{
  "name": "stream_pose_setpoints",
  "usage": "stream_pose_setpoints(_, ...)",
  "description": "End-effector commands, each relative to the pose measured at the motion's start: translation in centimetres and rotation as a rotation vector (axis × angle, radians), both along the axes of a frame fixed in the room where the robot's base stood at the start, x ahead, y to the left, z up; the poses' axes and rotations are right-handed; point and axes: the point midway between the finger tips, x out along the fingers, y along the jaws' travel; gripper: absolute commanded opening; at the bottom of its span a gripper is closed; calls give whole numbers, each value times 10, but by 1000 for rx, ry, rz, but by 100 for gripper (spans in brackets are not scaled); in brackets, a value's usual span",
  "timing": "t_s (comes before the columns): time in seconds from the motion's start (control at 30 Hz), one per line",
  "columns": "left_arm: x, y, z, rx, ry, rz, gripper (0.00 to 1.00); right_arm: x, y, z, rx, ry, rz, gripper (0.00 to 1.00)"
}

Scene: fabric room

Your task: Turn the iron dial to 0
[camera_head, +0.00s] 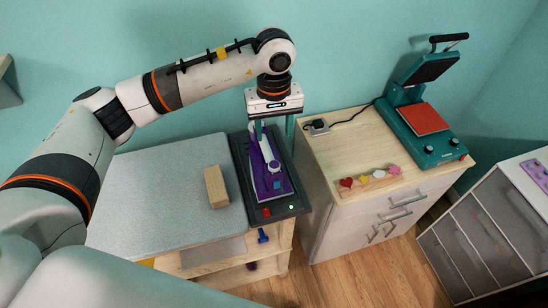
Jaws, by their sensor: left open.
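A purple and white iron (272,185) lies on a dark stand (239,160) at the right end of the ironing surface. The iron's dial is too small or too covered to make out. My left gripper (259,132) points down over the far end of the iron, with its arm coming in from the left. It is open. The fingers overlap the iron's far end in the picture, and I cannot tell if they touch it. My right gripper is not in view.
A wooden block (216,187) lies on the grey ironing board (165,190), left of the stand. A wooden cabinet (340,150) to the right bears a teal heat press (432,148) and small coloured shapes (379,173). A grey drawer unit (490,240) stands at far right.

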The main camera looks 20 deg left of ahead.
Motion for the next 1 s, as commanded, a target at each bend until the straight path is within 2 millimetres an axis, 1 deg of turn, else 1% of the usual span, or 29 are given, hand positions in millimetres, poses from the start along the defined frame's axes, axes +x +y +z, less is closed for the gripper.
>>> stream_pose_setpoints(0.07,-1,1,-6,5,5,0,52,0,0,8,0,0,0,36)
stream_pose_setpoints(0.17,-2,1,-23,3,9,1,52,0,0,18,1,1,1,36)
stream_pose_setpoints(0.4,-2,0,-71,1,9,1,52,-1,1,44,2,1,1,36)
stream_pose_setpoints(0.5,-2,-1,-88,-1,8,2,52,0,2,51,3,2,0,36)
stream_pose_setpoints(0.6,-2,0,-102,-1,6,3,52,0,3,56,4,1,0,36)
stream_pose_setpoints(0.7,-1,-1,-111,-2,4,2,52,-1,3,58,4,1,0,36)
stream_pose_setpoints(0.8,-1,-1,-115,-2,3,0,52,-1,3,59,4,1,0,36)
stream_pose_setpoints(1.0,-1,-1,-116,-1,3,0,52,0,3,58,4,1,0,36)
